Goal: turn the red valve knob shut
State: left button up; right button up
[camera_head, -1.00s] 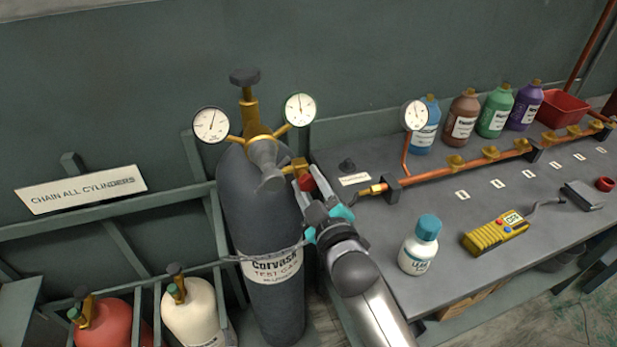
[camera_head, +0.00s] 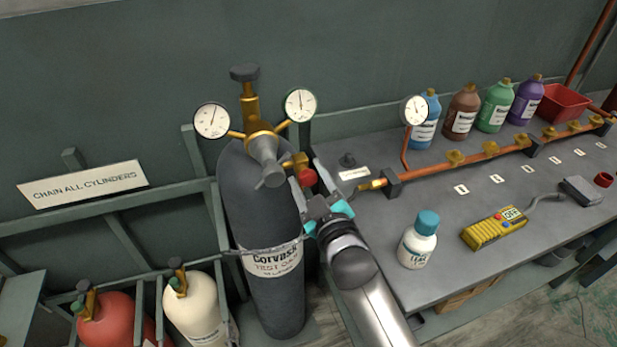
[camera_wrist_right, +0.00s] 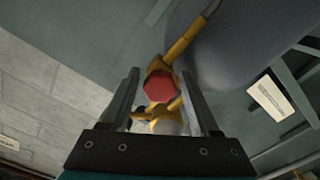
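The red valve knob (camera_head: 307,178) sits on the brass valve of the tall dark grey cylinder (camera_head: 262,205), on its right side under the regulator. In the right wrist view the knob (camera_wrist_right: 159,86) is a red faceted disc lying between my two spread fingers, with a visible gap on each side. My right gripper (camera_head: 314,178) is open at the knob, reaching in from the lower right; it also shows in the right wrist view (camera_wrist_right: 159,72). I cannot tell how deep the knob sits between the fingers. My left gripper is not in view.
A chain (camera_head: 262,247) crosses the cylinder. The grey bench (camera_head: 470,205) on the right holds a copper manifold (camera_head: 450,169), a teal-capped bottle (camera_head: 418,240), a yellow meter (camera_head: 495,229) and several coloured bottles. Red (camera_head: 107,318) and cream (camera_head: 196,308) cylinders stand at lower left.

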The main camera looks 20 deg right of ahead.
jog(key=shift+o, duration=0.6)
jog(key=s, duration=1.5)
jog(key=shift+s+d+p, duration=0.15)
jog(key=shift+d+p, duration=0.1)
jog(key=shift+p, duration=0.1)
